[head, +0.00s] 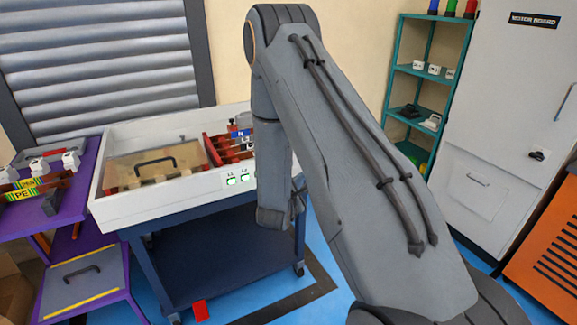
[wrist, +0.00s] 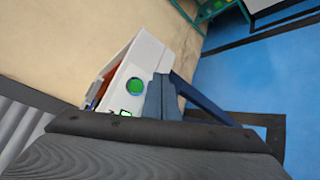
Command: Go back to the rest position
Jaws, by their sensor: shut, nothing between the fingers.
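My arm fills the middle of the head view, reaching up and then folding down in front of the bender cart (head: 150,205). In that view the forearm mostly hides my gripper (head: 298,194); only a small dark part shows beside the wrist, right of the cart. I cannot tell the exact gap between gripper and cart.
A purple table (head: 85,180) with white-topped parts stands left. A teal shelf (head: 427,75) and a white cabinet (head: 500,150) stand right, with an orange vented unit (head: 545,240) in front. A red object (head: 200,311) lies on the blue floor by the cart.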

